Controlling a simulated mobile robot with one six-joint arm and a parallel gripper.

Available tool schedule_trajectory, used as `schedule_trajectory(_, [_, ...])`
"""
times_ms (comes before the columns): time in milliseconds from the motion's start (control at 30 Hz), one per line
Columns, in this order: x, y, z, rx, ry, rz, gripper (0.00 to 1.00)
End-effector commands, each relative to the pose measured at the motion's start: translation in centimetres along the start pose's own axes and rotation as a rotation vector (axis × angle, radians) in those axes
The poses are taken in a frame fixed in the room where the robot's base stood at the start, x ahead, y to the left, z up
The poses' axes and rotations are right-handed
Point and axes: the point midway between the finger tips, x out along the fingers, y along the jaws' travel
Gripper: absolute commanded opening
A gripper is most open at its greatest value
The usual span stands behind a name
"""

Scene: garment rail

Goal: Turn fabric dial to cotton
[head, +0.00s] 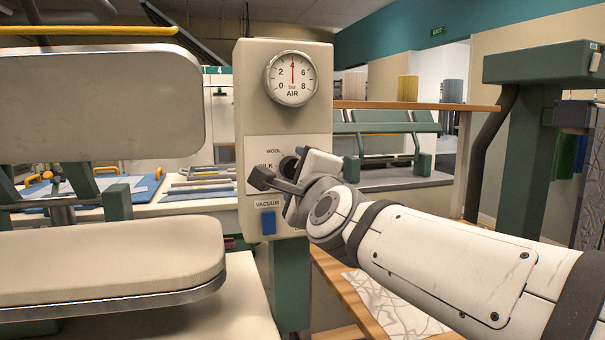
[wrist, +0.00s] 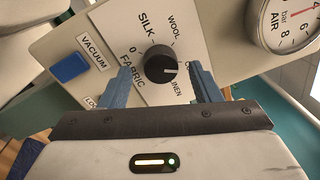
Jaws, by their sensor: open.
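The fabric dial (wrist: 158,62) is a round black knob on a pale panel, with a white pointer line facing right in the wrist view. SILK and WOOL are readable around it, and LINEN is partly covered. A label between WOOL and LINEN is mostly hidden by the right finger, so I cannot tell exactly which mark the line meets. My gripper (wrist: 161,70) is open, its blue fingers on either side of the knob; I cannot tell whether they touch it. In the head view my gripper (head: 276,181) hides most of the dial.
A blue VACUUM switch (wrist: 70,68) sits beside the dial; it also shows below it in the head view (head: 268,222). The AIR gauge (head: 292,78) is above on the same control box (head: 250,110). A padded press (head: 100,260) stands close on the left.

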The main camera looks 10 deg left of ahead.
Motion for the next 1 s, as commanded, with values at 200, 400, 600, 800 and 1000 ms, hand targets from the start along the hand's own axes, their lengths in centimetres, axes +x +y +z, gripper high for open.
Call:
schedule_trajectory(200, [-3.2, -0.3, 0.2, 0.001, -0.002, -0.002, 0.57])
schedule_trajectory(400, [-6.1, -0.2, 0.2, 0.001, -0.002, -0.001, 0.57])
schedule_trajectory(600, [-7.4, -0.1, 0.1, 0.001, -0.001, 0.0, 0.57])
schedule_trajectory(800, [-7.5, 0.0, 0.1, 0.001, -0.001, 0.0, 0.57])
schedule_trajectory(1000, [-7.5, -0.8, 0.4, 0.0, -0.001, -0.001, 0.57])
